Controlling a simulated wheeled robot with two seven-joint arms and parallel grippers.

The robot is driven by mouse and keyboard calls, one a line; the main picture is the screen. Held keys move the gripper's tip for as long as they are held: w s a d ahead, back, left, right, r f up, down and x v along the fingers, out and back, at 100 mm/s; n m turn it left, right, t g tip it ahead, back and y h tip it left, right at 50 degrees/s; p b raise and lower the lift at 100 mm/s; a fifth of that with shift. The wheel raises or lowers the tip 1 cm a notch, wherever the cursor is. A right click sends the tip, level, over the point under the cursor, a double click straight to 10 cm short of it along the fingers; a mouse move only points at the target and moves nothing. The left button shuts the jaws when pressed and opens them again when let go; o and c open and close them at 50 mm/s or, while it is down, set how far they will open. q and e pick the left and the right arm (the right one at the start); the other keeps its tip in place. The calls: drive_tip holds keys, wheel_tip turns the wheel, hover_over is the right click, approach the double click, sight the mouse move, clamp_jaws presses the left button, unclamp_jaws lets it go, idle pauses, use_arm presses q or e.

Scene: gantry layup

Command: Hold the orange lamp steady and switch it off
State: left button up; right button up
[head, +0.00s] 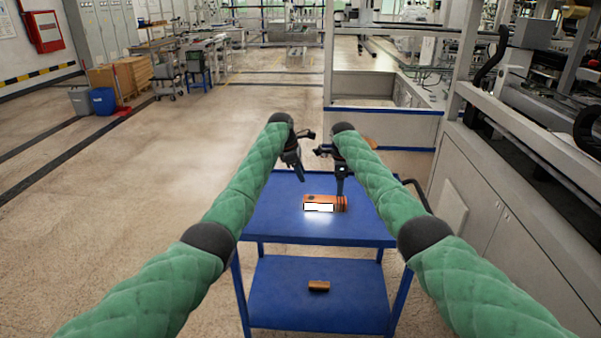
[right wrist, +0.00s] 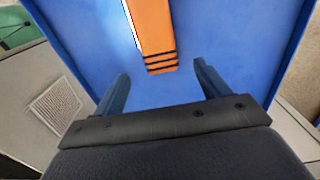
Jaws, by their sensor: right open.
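The orange lamp (head: 341,203) lies on the top of the blue cart (head: 270,222). Its white front panel glows and lights the cart top in front of it. In the right wrist view the lamp's black-striped end (right wrist: 158,57) points toward my right gripper (right wrist: 160,82), which is open with nothing between its fingers. In the head view my right gripper (head: 340,190) is close behind the lamp's right end; I cannot tell whether it touches. My left gripper (head: 299,176) is above the cart, to the left of and behind the lamp, apart from it. Its fingers are too small to read.
A small brown block (head: 319,286) lies on the cart's lower shelf (head: 280,305). A grey machine cabinet (head: 480,215) stands close on the cart's right. The floor (head: 130,190) to the left is open. The cart top around the lamp is clear.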

sight(338, 199)
drive_tip(key=shift+f, duration=0.25)
use_arm(q)
drive_tip(key=shift+n, duration=0.5)
use_arm(e)
drive_tip(key=shift+f, duration=3.7)
drive_tip(key=shift+c, duration=0.2)
drive_tip(key=c, duration=1.1)
use_arm(q)
clamp_jaws()
use_arm(e)
drive_tip(key=shift+c, duration=0.3)
